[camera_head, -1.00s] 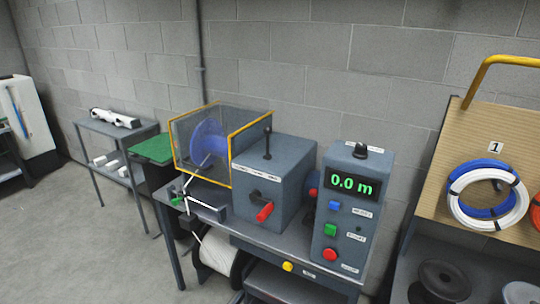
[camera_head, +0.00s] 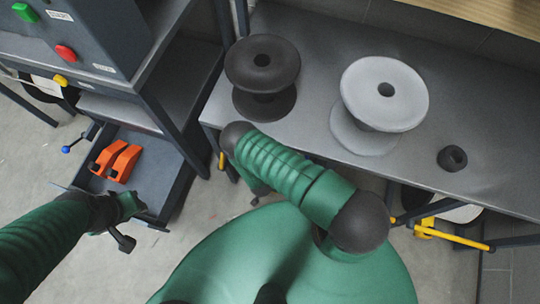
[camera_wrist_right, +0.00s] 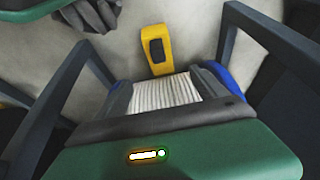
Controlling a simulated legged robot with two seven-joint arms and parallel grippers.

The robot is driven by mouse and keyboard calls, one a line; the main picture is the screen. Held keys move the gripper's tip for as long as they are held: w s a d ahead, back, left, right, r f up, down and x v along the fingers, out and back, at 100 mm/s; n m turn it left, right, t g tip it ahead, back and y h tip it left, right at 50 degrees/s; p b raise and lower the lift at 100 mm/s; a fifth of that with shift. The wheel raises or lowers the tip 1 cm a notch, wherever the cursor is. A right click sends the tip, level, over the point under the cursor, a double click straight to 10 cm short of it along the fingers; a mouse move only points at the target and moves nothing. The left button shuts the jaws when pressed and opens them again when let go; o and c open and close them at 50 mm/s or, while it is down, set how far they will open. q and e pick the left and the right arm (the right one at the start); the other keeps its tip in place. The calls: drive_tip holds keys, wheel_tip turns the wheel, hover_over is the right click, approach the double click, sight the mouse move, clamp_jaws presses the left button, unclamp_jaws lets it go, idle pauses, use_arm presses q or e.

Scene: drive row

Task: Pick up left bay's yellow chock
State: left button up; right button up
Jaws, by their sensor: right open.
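In the right wrist view a yellow block with a dark middle (camera_wrist_right: 157,50), which looks like the yellow chock, shows against the pale floor. My right gripper (camera_wrist_right: 166,88) is open, and the block lies beyond it, apart from it. A white ribbed surface shows between its dark sides. In the head view my right arm bends down at the bench's front edge, and its gripper is hidden. A small yellow piece (camera_head: 221,160) shows by the bench's left leg; I cannot tell if it is the same block. My left gripper (camera_head: 122,222) is beside the low tray; its jaw opening is unclear.
A grey bench (camera_head: 310,70) carries a black spool (camera_head: 262,70), a light grey spool (camera_head: 384,95) and a small black knob (camera_head: 452,158). Orange wedges (camera_head: 117,160) lie in the low tray at left. A yellow bar (camera_head: 455,238) sticks out under the bench at right.

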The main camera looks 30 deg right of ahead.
drive_tip(key=b+x, duration=0.1)
drive_tip(key=x, duration=0.1)
drive_tip(key=b+x, duration=0.2)
drive_tip(key=x, duration=0.1)
drive_tip(key=shift+a+f, duration=0.15)
drive_tip(key=shift+f, duration=0.3)
drive_tip(key=b+x, duration=0.1)
drive_tip(key=x, duration=0.2)
drive_tip(key=b+x, duration=0.1)
drive_tip(key=x, duration=0.1)
drive_tip(key=shift+d+f+b, duration=0.2)
drive_tip(key=shift+d+b, duration=0.15)
drive_tip(key=shift+w+d+f, duration=0.15)
drive_tip(key=shift+f, duration=0.15)
drive_tip(key=b+x, duration=0.3)
drive_tip(key=x, duration=0.1)
drive_tip(key=shift+w+f+b, duration=0.2)
drive_tip(key=shift+f+b, duration=0.05)
drive_tip(key=shift+b, duration=0.05)
drive_tip(key=shift+c, duration=0.4)
drive_tip(key=c, duration=1)
use_arm(q)
wheel_tip(320, 180, down, 10)
drive_tip(key=a, duration=0.1)
drive_tip(key=shift+s+a+r, duration=0.2)
drive_tip(key=shift+a+r, duration=0.05)
drive_tip(key=shift+a, duration=0.1)
use_arm(e)
drive_tip(key=shift+w+r, duration=0.1)
clamp_jaws()
